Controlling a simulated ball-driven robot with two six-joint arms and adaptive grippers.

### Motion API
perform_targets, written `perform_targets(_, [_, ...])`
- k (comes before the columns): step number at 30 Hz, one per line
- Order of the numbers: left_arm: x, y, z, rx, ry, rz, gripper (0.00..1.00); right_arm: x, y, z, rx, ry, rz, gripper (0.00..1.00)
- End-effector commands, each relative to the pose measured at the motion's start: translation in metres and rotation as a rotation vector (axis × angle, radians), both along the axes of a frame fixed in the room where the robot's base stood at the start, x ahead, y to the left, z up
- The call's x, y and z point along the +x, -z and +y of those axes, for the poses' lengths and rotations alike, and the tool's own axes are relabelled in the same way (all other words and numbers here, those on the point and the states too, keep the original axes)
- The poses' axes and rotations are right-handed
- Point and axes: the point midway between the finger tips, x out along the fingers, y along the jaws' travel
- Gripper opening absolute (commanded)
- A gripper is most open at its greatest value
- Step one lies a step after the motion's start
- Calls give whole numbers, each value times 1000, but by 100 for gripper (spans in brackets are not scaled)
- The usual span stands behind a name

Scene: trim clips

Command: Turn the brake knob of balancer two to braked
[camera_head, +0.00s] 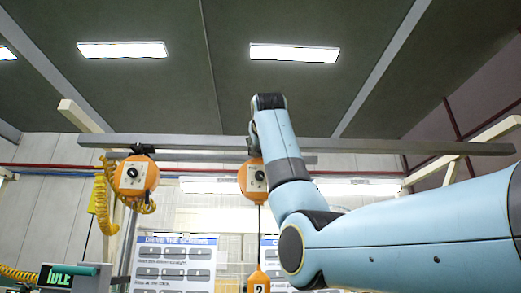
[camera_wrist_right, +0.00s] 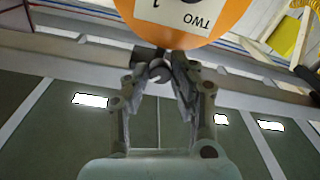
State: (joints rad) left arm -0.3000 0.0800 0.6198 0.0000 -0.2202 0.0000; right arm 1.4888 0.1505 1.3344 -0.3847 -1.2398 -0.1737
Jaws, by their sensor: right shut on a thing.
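Balancer two (camera_head: 246,180) is an orange round housing with a white dial plate, hanging from the overhead rail. My right arm partly covers it in the head view. In the right wrist view balancer two (camera_wrist_right: 200,35) shows at the top, its label TWO upside down. My right gripper (camera_wrist_right: 160,75) is shut on a small dark grey rounded part at the housing's edge, which appears to be the brake knob (camera_wrist_right: 160,69). In the head view my right gripper (camera_head: 253,145) is small and dark above the housing. The knob's setting is not readable. My left gripper is not in view.
Another orange balancer (camera_head: 136,175) with a coiled yellow hose hangs to the left. The grey rail (camera_head: 200,142) runs across above both. A green display (camera_head: 56,277) and instruction boards (camera_head: 174,262) stand lower down.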

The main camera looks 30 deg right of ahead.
Motion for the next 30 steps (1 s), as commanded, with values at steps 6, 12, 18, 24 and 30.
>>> perform_targets(6, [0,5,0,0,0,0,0,2,4,1,175,-1,-99,0])
perform_targets(12, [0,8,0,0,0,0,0,1,4,1,334,0,-197,0])
perform_targets(18, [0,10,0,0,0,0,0,1,3,1,474,0,-284,0])
perform_targets(24, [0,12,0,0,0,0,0,2,3,1,579,1,-348,0])
perform_targets(30, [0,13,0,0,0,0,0,2,3,1,643,1,-387,0])
